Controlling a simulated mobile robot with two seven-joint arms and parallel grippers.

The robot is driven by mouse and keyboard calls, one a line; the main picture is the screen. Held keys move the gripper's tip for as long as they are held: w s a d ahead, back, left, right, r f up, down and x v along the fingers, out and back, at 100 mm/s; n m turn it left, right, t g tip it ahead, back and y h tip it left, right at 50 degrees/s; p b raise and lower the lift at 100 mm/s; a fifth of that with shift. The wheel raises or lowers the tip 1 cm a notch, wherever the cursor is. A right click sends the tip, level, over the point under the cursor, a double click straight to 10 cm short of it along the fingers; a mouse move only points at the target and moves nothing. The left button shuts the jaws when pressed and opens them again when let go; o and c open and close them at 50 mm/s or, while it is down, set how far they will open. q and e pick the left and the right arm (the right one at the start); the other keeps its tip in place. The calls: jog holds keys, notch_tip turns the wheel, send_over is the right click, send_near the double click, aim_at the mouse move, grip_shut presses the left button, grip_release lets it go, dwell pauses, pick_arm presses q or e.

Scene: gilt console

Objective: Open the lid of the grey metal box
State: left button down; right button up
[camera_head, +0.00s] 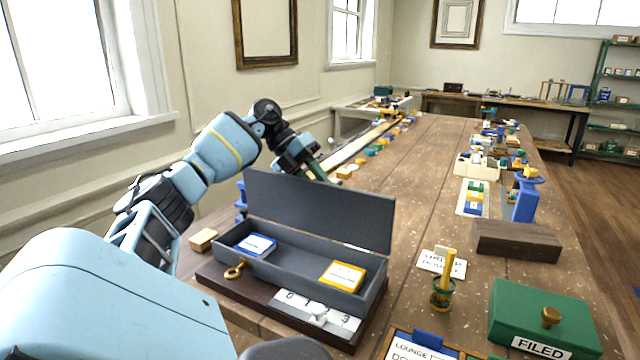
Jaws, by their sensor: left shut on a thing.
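The grey metal box (300,268) stands on a dark wooden base on the table. Its lid (320,215) is raised and stands roughly upright along the back edge, so the inside shows. A blue-and-white card block (256,245) lies in the left part and a yellow-and-white one (342,276) in the right part. My left gripper (318,174) is at the lid's top edge, shut on the lid; its fingertips are partly hidden behind it. A brass ring-shaped piece (235,270) is at the box's front left. My right gripper is not in view.
A small wooden block (203,240) lies left of the box. To the right are a green FILED box (545,318), a dark wooden block (517,240) and a small jar with a yellow handle (443,292). Several small items line the table farther back.

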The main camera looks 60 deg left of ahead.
pick_arm(q)
jog(key=c, duration=1.2)
grip_release()
jog(key=shift+d, duration=0.1)
jog(key=shift+o, duration=0.2)
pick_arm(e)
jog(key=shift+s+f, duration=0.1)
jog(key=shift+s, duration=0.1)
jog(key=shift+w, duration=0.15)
pick_arm(q)
jog(key=p+v, duration=0.1)
jog(key=v, duration=0.6)
jog(key=shift+a+r, duration=0.2)
jog(key=shift+r, duration=0.1)
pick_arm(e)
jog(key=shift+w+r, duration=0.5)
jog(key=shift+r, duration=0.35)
pick_arm(q)
jog(key=shift+s, duration=0.15)
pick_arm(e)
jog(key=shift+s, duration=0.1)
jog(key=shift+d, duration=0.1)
